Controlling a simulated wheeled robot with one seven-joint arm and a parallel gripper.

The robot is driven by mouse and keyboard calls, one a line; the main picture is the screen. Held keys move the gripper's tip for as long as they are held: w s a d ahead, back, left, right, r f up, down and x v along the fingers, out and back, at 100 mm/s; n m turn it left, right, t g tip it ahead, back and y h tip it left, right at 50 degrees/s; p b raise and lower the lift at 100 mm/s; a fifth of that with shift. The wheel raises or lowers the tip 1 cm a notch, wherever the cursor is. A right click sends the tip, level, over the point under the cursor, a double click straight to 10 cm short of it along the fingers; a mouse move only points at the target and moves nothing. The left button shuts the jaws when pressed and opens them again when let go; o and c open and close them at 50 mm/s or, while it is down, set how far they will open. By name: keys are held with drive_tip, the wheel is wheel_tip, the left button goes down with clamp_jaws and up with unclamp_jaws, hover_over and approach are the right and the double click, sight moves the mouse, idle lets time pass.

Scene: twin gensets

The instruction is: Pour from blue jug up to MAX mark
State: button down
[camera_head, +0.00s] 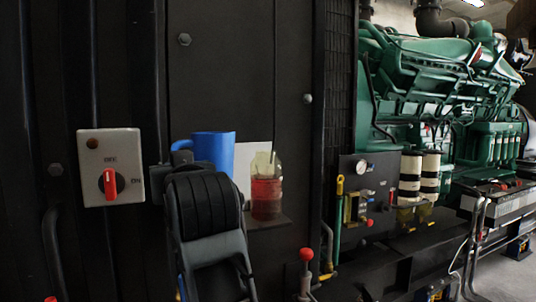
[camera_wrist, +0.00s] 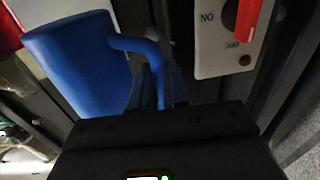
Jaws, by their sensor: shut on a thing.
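The blue jug (camera_head: 213,149) is held up in front of the dark panel, roughly upright in the head view. It also shows in the wrist view (camera_wrist: 78,62), with its handle (camera_wrist: 149,52) between the fingers. My gripper (camera_wrist: 158,84) is shut on that handle; in the head view the gripper (camera_head: 160,178) is partly hidden behind my arm. A clear container (camera_head: 266,196) with red liquid in its lower part stands just right of the jug. The jug's contents are hidden, and I cannot make out a MAX mark.
A grey switch box (camera_head: 110,167) with a red knob is on the panel left of the jug. A pale sheet (camera_head: 252,160) is behind the container, which stands on a small dark ledge (camera_head: 280,220). A green engine (camera_head: 440,90) and a red-knobbed lever (camera_head: 306,256) are to the right.

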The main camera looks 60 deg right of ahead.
drive_tip(key=shift+r, duration=0.15)
wheel_tip(320, 180, up, 6)
drive_tip(key=p, duration=0.5)
drive_tip(key=shift+p, duration=0.35)
